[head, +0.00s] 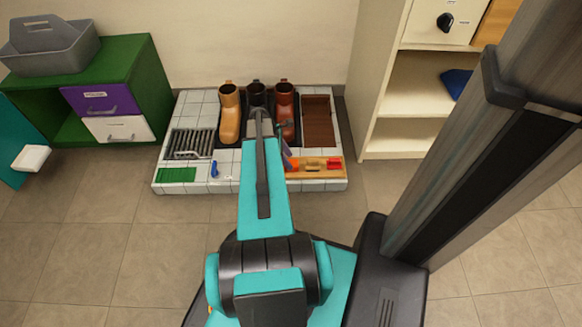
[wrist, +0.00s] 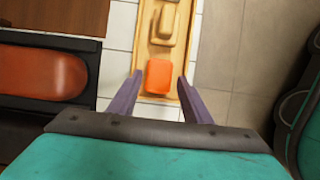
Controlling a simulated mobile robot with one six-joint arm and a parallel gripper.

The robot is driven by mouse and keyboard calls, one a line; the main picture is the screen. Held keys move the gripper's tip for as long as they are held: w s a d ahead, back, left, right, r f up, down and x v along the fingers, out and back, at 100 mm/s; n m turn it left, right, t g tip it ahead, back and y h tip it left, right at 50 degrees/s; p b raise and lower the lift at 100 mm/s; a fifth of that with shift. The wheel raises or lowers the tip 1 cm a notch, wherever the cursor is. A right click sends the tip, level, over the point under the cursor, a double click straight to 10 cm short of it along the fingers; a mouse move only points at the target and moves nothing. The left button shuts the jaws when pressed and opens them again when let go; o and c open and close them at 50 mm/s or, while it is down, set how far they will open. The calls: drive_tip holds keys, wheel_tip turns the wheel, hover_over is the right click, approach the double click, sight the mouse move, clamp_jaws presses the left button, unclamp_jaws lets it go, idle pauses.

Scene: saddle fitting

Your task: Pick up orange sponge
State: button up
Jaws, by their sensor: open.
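The orange sponge (wrist: 159,76) lies at the near end of a wooden tray (wrist: 146,40) in the wrist view. In the head view the orange sponge (head: 292,165) is partly hidden behind my arm, at the left end of the tray (head: 310,175). My gripper (wrist: 160,82) is open. Its two purple fingers stand on either side of the sponge in the picture, with gaps at both sides. In the head view the gripper (head: 289,158) is mostly hidden by my arm. I cannot tell its height above the sponge.
Wooden brushes (wrist: 165,22) lie farther along the tray, with a red item (head: 334,163) at its end. Boots (head: 229,112) stand behind on the tiled platform (head: 225,181). A green mat (head: 177,174) and blue item (head: 214,169) lie left. Cream shelving (head: 390,138) stands right.

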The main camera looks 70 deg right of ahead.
drive_tip(key=shift+b+x, duration=0.95)
drive_tip(key=shift+x, duration=1.05)
drive_tip(key=c, duration=0.8)
drive_tip(key=shift+r, duration=0.15)
